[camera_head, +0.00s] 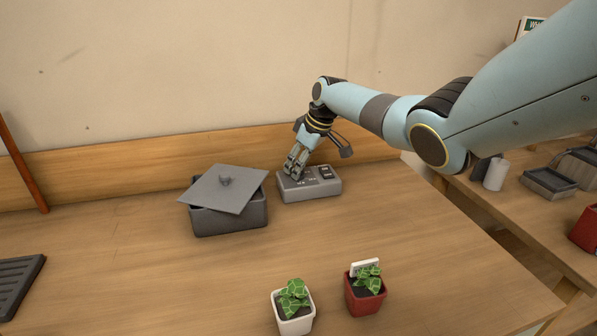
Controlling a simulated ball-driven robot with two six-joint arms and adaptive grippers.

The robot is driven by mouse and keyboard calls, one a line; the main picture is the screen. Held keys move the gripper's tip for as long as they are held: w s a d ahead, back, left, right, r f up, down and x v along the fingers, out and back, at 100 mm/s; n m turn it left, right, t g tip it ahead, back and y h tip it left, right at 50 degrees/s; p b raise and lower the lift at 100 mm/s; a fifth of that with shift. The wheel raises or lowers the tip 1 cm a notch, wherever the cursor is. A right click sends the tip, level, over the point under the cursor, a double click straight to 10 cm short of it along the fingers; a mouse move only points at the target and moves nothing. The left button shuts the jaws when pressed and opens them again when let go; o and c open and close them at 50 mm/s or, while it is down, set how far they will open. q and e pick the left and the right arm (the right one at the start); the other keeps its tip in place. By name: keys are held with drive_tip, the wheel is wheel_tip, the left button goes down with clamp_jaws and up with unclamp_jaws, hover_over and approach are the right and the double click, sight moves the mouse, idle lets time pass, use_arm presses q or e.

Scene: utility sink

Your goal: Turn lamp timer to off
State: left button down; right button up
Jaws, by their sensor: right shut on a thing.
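The lamp timer (318,190) is a grey box with dark controls on its top, standing at the back of the wooden table near the wall board. My right gripper (292,174) comes down onto the left part of its top face, with its fingers shut on a control there, likely the timer's knob. The fingers hide most of that control, so its setting cannot be read. A dark switch-like part (326,172) shows at the right of the top. My left gripper is not in view.
A dark grey box with a tilted lid (229,190) stands just left of the timer. A white-potted plant (294,308) and a red-potted plant (365,290) stand at the front. A ridged dark tray (18,285) lies at far left. The table's middle is clear.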

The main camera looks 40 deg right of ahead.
drive_tip(key=n+y+b, duration=0.1)
drive_tip(key=n+b, duration=0.2)
drive_tip(key=b, duration=0.2)
drive_tip(key=n+g+y+b, duration=0.1)
drive_tip(key=n+b, duration=0.3)
drive_tip(key=shift+w+d+f+n+g+b, duration=0.1)
drive_tip(key=shift+f+n+g+b, duration=0.1)
drive_tip(key=shift+n+g+b, duration=0.15)
drive_tip(key=shift+r+n+g+y+b, duration=0.2)
drive_tip(key=shift+n+g+y+b, duration=0.15)
drive_tip(key=shift+n+b, duration=0.65)
drive_tip(key=o, duration=1.1)
drive_tip(key=shift+o, duration=0.2)
drive_tip(key=v, duration=1.2)
